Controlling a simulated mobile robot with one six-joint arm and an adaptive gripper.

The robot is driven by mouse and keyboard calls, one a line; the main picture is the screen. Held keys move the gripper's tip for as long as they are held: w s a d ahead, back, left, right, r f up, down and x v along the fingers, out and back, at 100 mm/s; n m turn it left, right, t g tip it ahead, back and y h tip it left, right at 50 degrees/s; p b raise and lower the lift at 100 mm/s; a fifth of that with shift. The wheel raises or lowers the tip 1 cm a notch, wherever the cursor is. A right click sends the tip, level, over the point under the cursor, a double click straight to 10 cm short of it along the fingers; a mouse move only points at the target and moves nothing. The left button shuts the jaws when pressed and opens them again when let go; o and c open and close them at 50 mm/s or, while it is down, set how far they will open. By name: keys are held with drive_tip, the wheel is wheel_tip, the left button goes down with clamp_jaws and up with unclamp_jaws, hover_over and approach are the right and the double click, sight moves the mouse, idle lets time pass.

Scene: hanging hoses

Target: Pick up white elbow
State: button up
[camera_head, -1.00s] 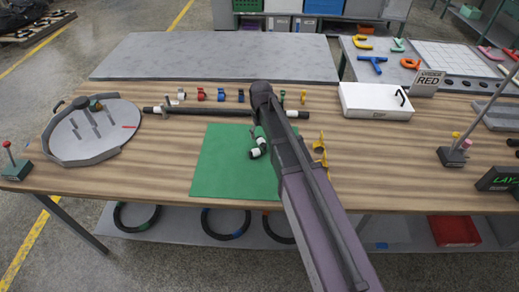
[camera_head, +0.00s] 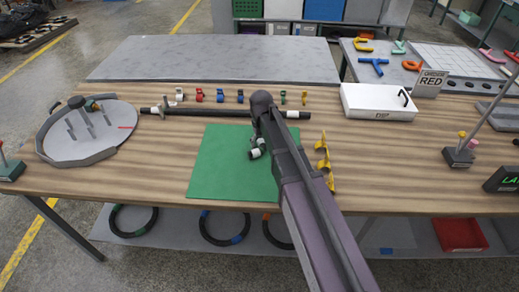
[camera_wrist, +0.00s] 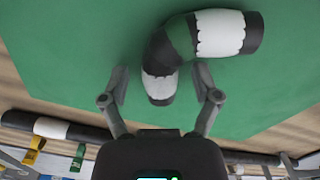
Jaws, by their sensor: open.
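The white elbow is a bent dark fitting with white bands (camera_wrist: 219,34) at its ends. It lies on the green mat (camera_head: 213,170) and also shows in the head view (camera_head: 257,153), partly hidden by my arm. In the wrist view, my gripper (camera_wrist: 161,84) is open. One finger is on each side of the elbow's lower arm, whose white end lies between the fingertips. The other arm of the elbow reaches away to the upper right. Gaps show beside the lower arm, so neither finger clearly touches it.
A long black hose (camera_head: 210,113) lies behind the mat, with several coloured clips (camera_head: 220,96) beyond it. Yellow brackets (camera_head: 324,160) stand right of the mat. A white box (camera_head: 377,101) is at the back right. A round grey fixture (camera_head: 90,130) is at the left.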

sight(262, 141)
clamp_jaws()
idle(0.3)
drive_tip(key=shift+r, duration=0.15)
wheel_tip(262, 141, up, 3)
drive_tip(key=p, duration=0.3)
drive_tip(key=shift+r+p, duration=0.2)
drive_tip(key=shift+p, duration=0.15)
drive_tip(key=s+d, duration=0.1)
drive_tip(key=s, duration=0.4)
drive_tip(key=s+d+r+p, duration=0.1)
drive_tip(key=s, duration=0.4)
drive_tip(key=s+d, duration=0.2)
drive_tip(key=s, duration=0.3)
drive_tip(key=shift+s+r, duration=0.15)
drive_tip(key=shift+s, duration=0.15)
